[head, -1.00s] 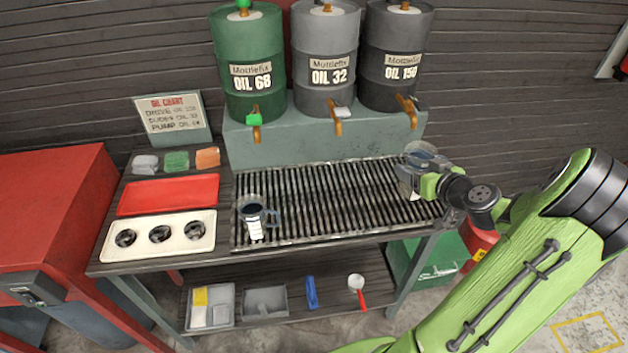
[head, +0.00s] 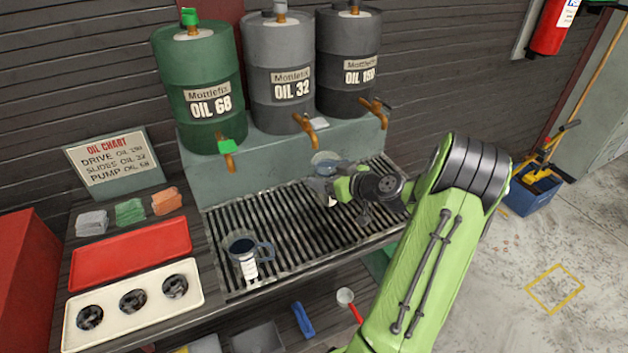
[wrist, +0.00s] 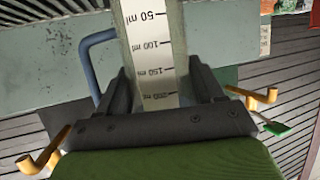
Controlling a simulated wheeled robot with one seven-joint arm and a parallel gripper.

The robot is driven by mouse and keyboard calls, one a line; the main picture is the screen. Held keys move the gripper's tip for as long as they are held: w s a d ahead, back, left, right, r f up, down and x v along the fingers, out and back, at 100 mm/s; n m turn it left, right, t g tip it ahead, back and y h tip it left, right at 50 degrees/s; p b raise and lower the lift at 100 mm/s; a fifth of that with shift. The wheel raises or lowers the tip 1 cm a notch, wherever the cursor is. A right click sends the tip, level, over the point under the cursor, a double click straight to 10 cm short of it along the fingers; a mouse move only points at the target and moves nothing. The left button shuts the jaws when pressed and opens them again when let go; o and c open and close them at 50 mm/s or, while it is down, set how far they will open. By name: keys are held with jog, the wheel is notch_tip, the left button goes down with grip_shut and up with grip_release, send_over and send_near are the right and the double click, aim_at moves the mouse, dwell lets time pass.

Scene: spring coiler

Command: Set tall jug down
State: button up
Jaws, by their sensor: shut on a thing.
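My gripper (head: 338,187) is shut on a clear measuring jug, the tall jug (head: 325,163), above or on the right half of the slatted drip grate (head: 285,215). In the wrist view the fingers (wrist: 163,92) grip both sides of the jug (wrist: 150,40), whose white millilitre scale faces the camera, with a blue handle at its left. My gripper partly hides the jug in the head view, so I cannot tell whether its base touches the grate. A second clear jug (head: 240,245) with a blue handle stands upright on the left part of the grate.
Green OIL 68 (head: 200,85), grey OIL 32 (head: 278,70) and dark OIL 150 (head: 348,60) drums with taps stand behind the grate. A red tray (head: 130,253) and a cream tray (head: 133,305) with three dark parts lie left. The grate is bare between the jugs.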

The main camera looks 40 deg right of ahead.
jog(key=w, duration=0.4)
jog(key=shift+w+f+b, duration=0.15)
jog(key=shift+f+b, duration=0.35)
jog(key=shift+f, duration=1.25)
jog(key=shift+f, duration=0.1)
jog(key=o, duration=1.1)
jog(key=shift+o, duration=0.2)
